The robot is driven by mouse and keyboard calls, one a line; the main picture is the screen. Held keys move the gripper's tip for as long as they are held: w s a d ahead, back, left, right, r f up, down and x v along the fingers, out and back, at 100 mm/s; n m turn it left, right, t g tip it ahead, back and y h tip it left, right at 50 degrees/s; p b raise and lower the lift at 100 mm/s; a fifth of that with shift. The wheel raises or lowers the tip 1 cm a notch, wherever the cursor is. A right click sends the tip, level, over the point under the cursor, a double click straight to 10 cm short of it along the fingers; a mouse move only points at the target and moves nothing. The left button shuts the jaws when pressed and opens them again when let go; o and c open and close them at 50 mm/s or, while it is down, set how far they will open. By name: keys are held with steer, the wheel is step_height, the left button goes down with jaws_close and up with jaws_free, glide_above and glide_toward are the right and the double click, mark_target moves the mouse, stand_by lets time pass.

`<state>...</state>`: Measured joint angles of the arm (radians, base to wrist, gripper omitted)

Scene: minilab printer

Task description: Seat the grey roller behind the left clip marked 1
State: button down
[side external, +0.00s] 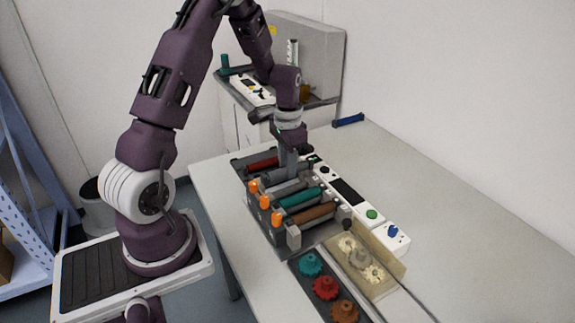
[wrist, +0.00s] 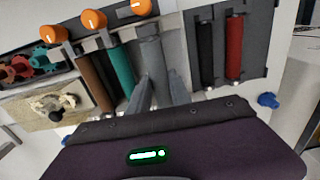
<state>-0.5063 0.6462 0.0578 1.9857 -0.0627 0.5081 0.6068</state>
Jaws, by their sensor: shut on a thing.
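The grey roller (wrist: 151,50) lies between my gripper's fingers, lengthwise in line with the leftmost slot of the printer. My gripper (side external: 289,174) is shut on it, pointing down; its fingertips also show in the wrist view (wrist: 160,97). The left clip with its orange knob (side external: 254,186) stands by one end of the roller, and this knob is at the top of the wrist view (wrist: 141,8). The number on it is too small to read. My fingers hide part of the roller, and I cannot tell whether it touches the slot.
The green roller (side external: 300,200) and brown roller (side external: 312,213) sit beside the slot, each with an orange knob. A dark tray on the other side holds a red roller (side external: 262,163). The white control panel (side external: 347,190) runs along the printer. The right table is clear.

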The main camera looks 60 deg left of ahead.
steer(key=shift+f, duration=0.1)
steer(key=shift+f, duration=1.15)
steer(key=shift+f, duration=0.1)
steer(key=shift+f, duration=0.7)
steer(key=c, duration=1.1)
jaws_free()
steer(key=shift+r, duration=4.5)
